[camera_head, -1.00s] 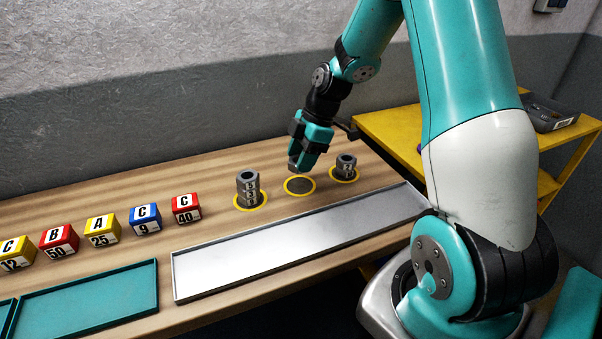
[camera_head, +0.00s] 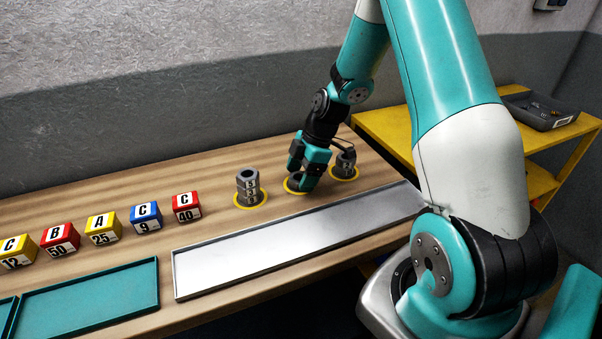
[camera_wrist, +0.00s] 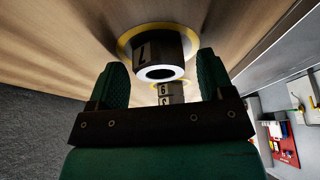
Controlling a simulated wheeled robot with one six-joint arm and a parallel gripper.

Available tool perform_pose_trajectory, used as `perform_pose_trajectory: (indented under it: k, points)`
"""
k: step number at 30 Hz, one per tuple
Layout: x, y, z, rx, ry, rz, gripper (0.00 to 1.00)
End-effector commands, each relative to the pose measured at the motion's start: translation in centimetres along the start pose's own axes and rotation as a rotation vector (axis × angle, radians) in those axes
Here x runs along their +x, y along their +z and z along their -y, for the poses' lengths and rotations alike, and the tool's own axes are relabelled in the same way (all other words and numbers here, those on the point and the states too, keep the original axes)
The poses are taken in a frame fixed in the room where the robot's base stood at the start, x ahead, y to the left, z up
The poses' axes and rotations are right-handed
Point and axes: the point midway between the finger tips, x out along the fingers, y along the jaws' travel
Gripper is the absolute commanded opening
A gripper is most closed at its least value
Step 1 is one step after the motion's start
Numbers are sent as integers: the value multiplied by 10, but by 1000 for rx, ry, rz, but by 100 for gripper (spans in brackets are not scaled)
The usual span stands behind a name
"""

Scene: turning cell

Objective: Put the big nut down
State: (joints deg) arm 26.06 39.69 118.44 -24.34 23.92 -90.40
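The big nut (camera_head: 295,178), a dark grey ring marked 7, stands upright at the middle yellow-ringed spot (camera_head: 290,189). The wrist view shows the nut (camera_wrist: 156,52) with its hole towards me and the yellow ring (camera_wrist: 122,46) around its base. Whether the nut fully bears on the table is hidden.
Stacked grey nuts stand close by on yellow-ringed spots, to the left (camera_head: 248,187) and right (camera_head: 346,165). A long metal tray (camera_head: 290,243) lies in front. Lettered cubes (camera_head: 145,219) and a teal tray (camera_head: 90,297) are further left. A yellow shelf (camera_head: 460,130) stands right.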

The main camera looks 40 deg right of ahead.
Motion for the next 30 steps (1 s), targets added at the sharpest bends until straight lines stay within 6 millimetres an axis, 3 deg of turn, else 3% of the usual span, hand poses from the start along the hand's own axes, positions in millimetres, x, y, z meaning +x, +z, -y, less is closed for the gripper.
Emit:
perform_pose_trajectory:
  k: [10, 22, 28, 30]
  points:
    - [-10, -1, -1, 0, 5, 0, 74]
    - [-93, 0, -1, 1, 6, 1, 74]
    - [-118, -1, 0, 1, 2, 0, 74]
    - [-122, -10, 3, 8, -1, 2, 74]
